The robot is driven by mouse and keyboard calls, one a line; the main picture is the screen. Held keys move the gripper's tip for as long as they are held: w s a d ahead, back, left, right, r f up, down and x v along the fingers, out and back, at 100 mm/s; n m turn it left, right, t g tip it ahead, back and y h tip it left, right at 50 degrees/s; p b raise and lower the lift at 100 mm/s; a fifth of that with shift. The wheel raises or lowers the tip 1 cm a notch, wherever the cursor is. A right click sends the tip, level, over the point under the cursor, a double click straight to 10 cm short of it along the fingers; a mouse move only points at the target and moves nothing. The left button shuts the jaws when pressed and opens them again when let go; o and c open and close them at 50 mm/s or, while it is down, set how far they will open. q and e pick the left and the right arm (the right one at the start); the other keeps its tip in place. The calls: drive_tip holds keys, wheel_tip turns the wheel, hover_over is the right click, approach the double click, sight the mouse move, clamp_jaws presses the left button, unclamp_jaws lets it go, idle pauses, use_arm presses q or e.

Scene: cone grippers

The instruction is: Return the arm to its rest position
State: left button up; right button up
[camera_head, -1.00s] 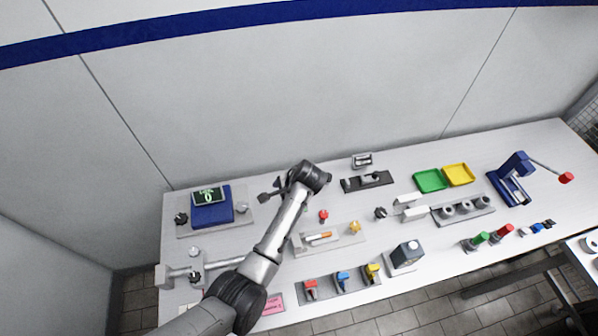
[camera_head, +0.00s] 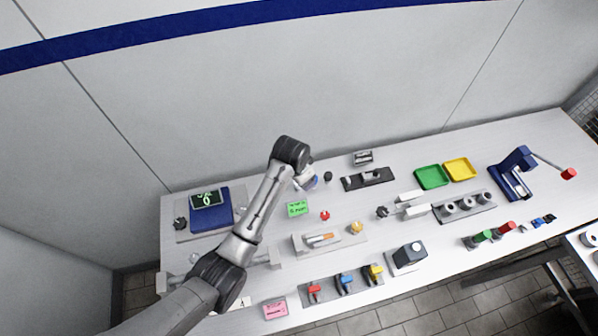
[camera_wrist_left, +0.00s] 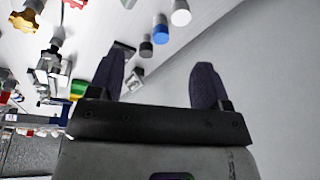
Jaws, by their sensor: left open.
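My left arm (camera_head: 262,203) comes in from the lower left and is raised over the left half of the table, its wrist bent near the back edge. My left gripper (camera_wrist_left: 158,66) shows in the left wrist view with its two dark fingers wide apart and nothing between them. In the head view the fingers are hidden behind the wrist or too unclear to make out. My right gripper is in neither view.
A blue device with a display (camera_head: 211,208) stands left of the arm. A green note (camera_head: 298,208), a red knob (camera_head: 324,215) and a black piece (camera_head: 328,176) lie near the wrist. Green (camera_head: 431,177) and yellow (camera_head: 459,170) trays sit farther right.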

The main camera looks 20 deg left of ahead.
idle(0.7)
use_arm(q)
drive_tip(key=s+a+r+n+t, duration=0.1)
drive_tip(key=s+r+n+t, duration=0.15)
drive_tip(key=r, duration=0.65)
drive_tip(key=s+a+r+n+t, duration=0.15)
drive_tip(key=r+t, duration=0.25)
drive_tip(key=r, duration=0.5)
drive_tip(key=s+a+f+g, duration=0.2)
drive_tip(key=s+f, duration=0.5)
drive_tip(key=s, duration=0.5)
drive_tip(key=s+a+f+g, duration=0.1)
drive_tip(key=s+f+g, duration=0.1)
drive_tip(key=s+f, duration=0.65)
drive_tip(key=s+a+f+g, duration=0.2)
drive_tip(key=s+f, duration=0.2)
drive_tip(key=s, duration=1)
wheel_tip(320, 180, up, 18)
drive_tip(key=p, duration=1.8)
drive_tip(key=shift+y, duration=0.3)
drive_tip(key=shift+w+d, duration=0.1)
